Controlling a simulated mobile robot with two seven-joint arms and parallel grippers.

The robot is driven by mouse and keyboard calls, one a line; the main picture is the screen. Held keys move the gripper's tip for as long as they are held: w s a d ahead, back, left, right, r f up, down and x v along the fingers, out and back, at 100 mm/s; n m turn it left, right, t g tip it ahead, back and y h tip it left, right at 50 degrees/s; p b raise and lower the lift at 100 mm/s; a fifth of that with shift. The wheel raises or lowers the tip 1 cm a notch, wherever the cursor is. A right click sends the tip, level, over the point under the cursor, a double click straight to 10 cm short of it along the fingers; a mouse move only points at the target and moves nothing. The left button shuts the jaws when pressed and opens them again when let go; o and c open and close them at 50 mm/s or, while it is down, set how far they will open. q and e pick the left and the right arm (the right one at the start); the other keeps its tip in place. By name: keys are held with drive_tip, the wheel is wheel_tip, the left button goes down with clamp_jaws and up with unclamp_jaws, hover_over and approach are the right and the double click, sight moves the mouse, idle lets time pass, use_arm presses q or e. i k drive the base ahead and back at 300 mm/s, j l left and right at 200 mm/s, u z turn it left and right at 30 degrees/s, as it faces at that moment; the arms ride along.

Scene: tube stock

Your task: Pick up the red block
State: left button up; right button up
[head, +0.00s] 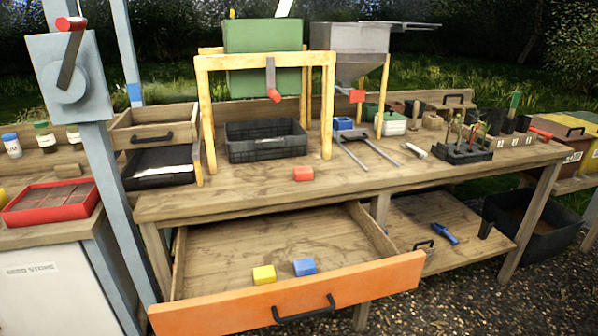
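The red block (303,174) lies on the wooden workbench top (240,187), near its front edge and above the open drawer. It stands apart from other things, with bare wood around it. Neither of my grippers shows in the head view.
An open drawer (290,300) with an orange front juts out below, holding a yellow block (264,275) and a blue block (304,267). Behind the red block stand a yellow frame (203,110), a black crate (265,150) and a grey hopper (350,45). A pronged metal tool (350,150) lies to the right.

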sight(305, 173)
drive_tip(key=i+l+u, duration=0.4)
drive_tip(key=l, duration=0.55)
drive_tip(key=i+l+u, duration=0.1)
drive_tip(key=l+u, duration=0.35)
drive_tip(key=l, duration=0.5)
drive_tip(key=l+u, duration=0.4)
drive_tip(key=l, duration=0.65)
